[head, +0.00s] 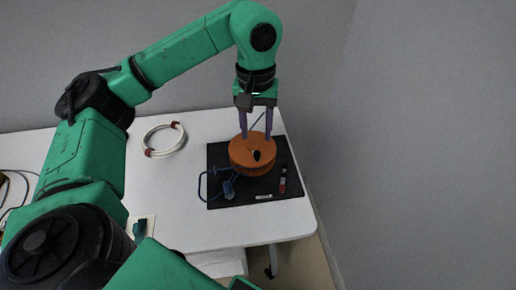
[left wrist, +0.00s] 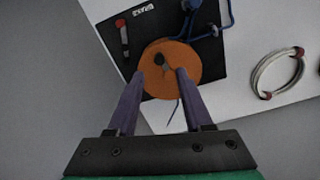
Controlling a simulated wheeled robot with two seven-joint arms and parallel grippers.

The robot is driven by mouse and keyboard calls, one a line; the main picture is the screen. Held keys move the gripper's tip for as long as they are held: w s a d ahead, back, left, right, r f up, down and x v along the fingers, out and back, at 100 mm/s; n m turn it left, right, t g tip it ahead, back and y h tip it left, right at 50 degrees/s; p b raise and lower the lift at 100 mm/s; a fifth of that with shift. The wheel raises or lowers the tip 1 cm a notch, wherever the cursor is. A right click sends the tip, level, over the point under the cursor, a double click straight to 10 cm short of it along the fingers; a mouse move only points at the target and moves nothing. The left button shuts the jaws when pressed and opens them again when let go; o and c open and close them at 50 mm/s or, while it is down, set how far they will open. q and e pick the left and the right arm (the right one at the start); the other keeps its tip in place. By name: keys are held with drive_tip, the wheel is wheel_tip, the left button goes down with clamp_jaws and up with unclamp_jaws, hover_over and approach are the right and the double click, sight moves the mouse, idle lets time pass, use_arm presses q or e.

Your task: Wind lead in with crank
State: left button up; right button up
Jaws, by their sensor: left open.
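An orange reel (head: 252,150) with a dark crank knob (head: 257,155) on its face sits on a black mat (head: 226,196) on the white table. The reel (left wrist: 184,60) and its dark knob (left wrist: 159,60) also show in the left wrist view. A thin blue lead (head: 205,184) runs from the reel's left side, with a blue piece (head: 228,188) on the mat. My left gripper (head: 256,134) points down over the reel's far part. In the left wrist view its two purple fingers (left wrist: 160,74) are apart, with nothing clearly held between them. My right gripper is not in view.
A coiled white cable with red ties (head: 164,153) lies left of the mat. Dark cables (head: 12,185) lie at the far left. A grey wall stands close on the right.

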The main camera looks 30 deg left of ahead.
sight(257, 152)
use_arm(q)
wheel_tip(257, 152, down, 6)
drive_tip(key=shift+w, duration=0.15)
drive_tip(key=shift+f, duration=0.5)
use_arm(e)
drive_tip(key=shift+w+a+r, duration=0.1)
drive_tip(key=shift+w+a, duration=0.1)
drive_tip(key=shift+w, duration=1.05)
use_arm(q)
clamp_jaws()
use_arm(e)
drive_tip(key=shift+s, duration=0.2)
use_arm(q)
drive_tip(key=shift+w+d, duration=0.1)
